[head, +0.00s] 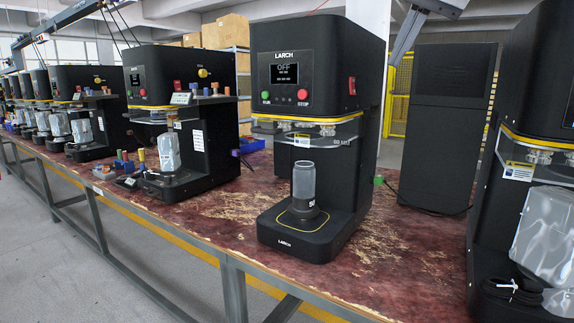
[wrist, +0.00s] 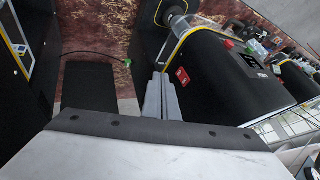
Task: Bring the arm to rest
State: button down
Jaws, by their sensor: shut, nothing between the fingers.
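My gripper (wrist: 161,97) shows in the wrist view as two grey fingers pressed together, with nothing between them. It is in the air near the black side of a seamer (wrist: 215,75) with a red switch (wrist: 183,76), apart from it as far as I can tell. In the head view, the fingers are not in view. The middle LARCH seamer (head: 315,110) has a screen reading OFF. A clear cylindrical container (head: 304,183) stands upright on its base plate.
A worn red bench (head: 400,260) carries a row of seamers. Another seamer (head: 535,90) stands close at the right. Small tools and a blue bin (head: 250,145) are left of the middle seamer.

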jog(key=s+d+f+n, duration=0.1)
jog(key=s+f, duration=0.7)
jog(key=f, duration=0.9)
jog(key=s+d+f+n+g+h, duration=0.1)
jog(key=s+f, duration=0.7)
jog(key=f, duration=1)
jog(key=s+d+f+n+g, duration=0.1)
jog(key=s+f, duration=0.7)
jog(key=f, duration=1)
jog(key=shift+s+d+f+n+h, duration=0.15)
jog(key=shift+s+d+n+h, duration=0.2)
jog(key=shift+d+n, duration=0.65)
